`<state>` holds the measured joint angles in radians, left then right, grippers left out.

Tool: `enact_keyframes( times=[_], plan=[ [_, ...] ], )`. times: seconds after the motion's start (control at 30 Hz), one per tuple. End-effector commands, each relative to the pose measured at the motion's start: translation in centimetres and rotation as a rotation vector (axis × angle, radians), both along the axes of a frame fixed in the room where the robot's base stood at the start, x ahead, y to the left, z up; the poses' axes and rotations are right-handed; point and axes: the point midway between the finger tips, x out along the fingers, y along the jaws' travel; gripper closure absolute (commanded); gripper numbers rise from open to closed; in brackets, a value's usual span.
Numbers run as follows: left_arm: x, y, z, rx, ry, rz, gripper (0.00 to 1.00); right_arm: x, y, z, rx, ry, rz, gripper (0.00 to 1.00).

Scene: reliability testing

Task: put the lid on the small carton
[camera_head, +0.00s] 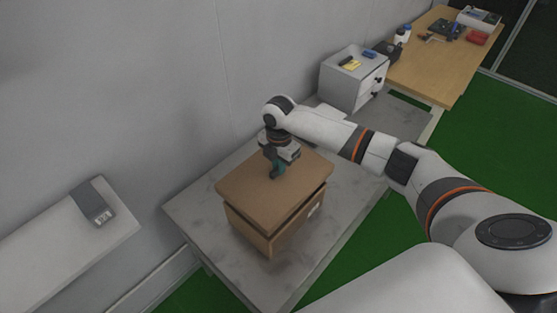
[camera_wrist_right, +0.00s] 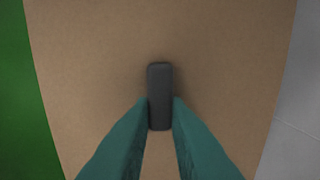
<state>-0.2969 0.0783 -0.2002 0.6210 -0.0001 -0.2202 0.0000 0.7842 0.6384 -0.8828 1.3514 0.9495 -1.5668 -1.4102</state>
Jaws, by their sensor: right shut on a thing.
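The small carton (camera_head: 252,230) is a brown box on the grey table. Its brown lid (camera_head: 240,188) is above it, roughly lined up with the carton, with a dark gap showing between lid and carton along the near sides. My right gripper (camera_head: 276,174) points down at the middle of the lid. In the right wrist view, its teal fingers (camera_wrist_right: 160,108) are shut on the dark grey handle (camera_wrist_right: 160,82) of the lid, whose brown top (camera_wrist_right: 90,60) fills most of that view. I cannot tell whether the lid touches the carton. My left gripper is not in view.
The grey table (camera_head: 200,211) has bare surface around the carton. A small grey drawer cabinet (camera_head: 345,82) stands beyond it, near a wooden table (camera_head: 430,75) holding several items. A white shelf (camera_head: 60,245) with a grey device (camera_head: 93,203) is at left.

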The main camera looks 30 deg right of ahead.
Motion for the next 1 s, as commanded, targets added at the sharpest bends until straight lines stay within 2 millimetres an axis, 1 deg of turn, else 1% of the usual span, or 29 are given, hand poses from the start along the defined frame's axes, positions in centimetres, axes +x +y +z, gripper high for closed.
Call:
enact_keyframes(
  times=[0.27,0.6,0.63,0.8,1.0],
  plan=[
    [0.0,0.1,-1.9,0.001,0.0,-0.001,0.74,0.0,0.0,-1.7,0.0,0.0,0.001,1.0],
    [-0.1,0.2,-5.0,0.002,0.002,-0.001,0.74,0.0,0.0,-4.5,-0.001,0.0,0.001,1.0],
    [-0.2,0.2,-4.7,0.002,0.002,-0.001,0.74,0.0,0.0,-4.5,0.0,0.0,0.001,1.0],
    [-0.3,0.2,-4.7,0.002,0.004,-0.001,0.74,0.0,0.0,-5.2,0.0,0.0,0.001,1.0],
    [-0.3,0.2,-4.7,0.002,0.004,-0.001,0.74,0.0,0.0,-5.3,0.0,0.0,0.001,1.0]
  ],
)
